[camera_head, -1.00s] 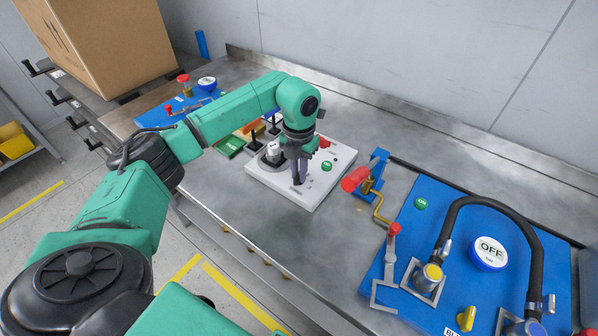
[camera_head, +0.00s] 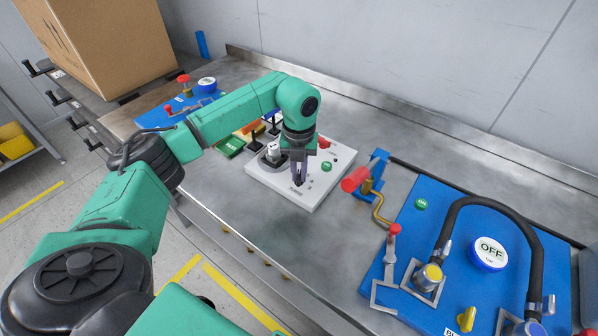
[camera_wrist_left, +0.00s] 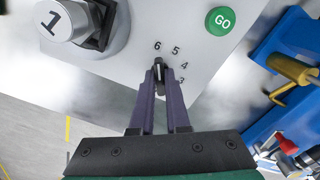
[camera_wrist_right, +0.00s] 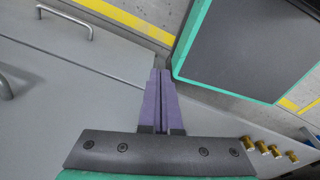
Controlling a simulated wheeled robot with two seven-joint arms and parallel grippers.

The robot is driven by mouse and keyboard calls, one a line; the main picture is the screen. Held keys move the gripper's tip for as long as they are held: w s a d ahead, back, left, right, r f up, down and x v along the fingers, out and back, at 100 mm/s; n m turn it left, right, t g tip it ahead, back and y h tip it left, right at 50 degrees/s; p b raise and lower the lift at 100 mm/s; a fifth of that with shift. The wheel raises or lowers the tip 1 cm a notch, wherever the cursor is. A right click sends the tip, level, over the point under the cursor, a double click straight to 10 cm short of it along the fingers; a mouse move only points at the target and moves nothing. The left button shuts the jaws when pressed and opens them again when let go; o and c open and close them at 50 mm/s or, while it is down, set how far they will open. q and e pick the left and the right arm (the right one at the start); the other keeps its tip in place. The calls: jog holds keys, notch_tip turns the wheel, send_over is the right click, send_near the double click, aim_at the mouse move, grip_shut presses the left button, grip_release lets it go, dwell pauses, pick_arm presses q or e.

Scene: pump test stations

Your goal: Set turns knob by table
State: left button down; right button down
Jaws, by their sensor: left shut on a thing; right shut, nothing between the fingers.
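The turns knob (camera_wrist_left: 158,72) is small and dark, on a light grey control box (camera_head: 325,182) with the numbers 6, 5, 4 and 3 printed beside it. My left gripper (camera_wrist_left: 159,84) points down at the box and is shut on the knob; its fingers hide part of it. Which number the knob points to is hard to tell. The left gripper also shows in the head view (camera_head: 299,180). My right gripper (camera_wrist_right: 160,74) is shut and empty, over a grey surface with handles, and is outside the head view.
A blue pump board (camera_head: 440,240) with a black hose and an OFF display (camera_head: 489,252) lies to the right. A cardboard box (camera_head: 110,45) stands at the back left.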

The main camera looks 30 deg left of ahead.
aim_at(299, 174)
pick_arm(q)
jog(key=shift+r, duration=0.1)
jog(key=c, duration=0.9)
grip_release()
notch_tip(299, 174, up, 14)
jog(key=shift+r+b, duration=0.25)
jog(key=shift+b, duration=0.1)
